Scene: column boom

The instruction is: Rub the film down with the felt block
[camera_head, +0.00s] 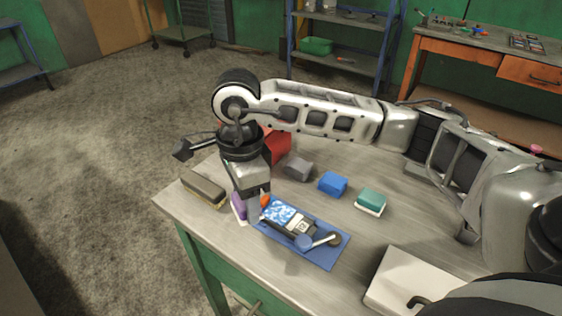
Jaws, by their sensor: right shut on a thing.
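The patterned blue and white film (283,214) lies on a dark flat device (301,228) on a blue mat (325,262). My right gripper (255,212) comes down from above at the mat's left end, beside the film. It is shut on a purple block with a pale underside (238,207), which is partly hidden behind the fingers. I take this for the felt block, but cannot be sure. A small orange thing (265,201) shows just right of the fingers. Whether the block touches the film is hard to tell. My left gripper is out of view.
A grey block (298,168), a blue block (332,184) and a teal block (371,201) stand behind the mat. A brown brush-like block (204,189) lies near the left edge. A round-ended lever tool (320,241) crosses the mat. A pale box (405,280) stands right.

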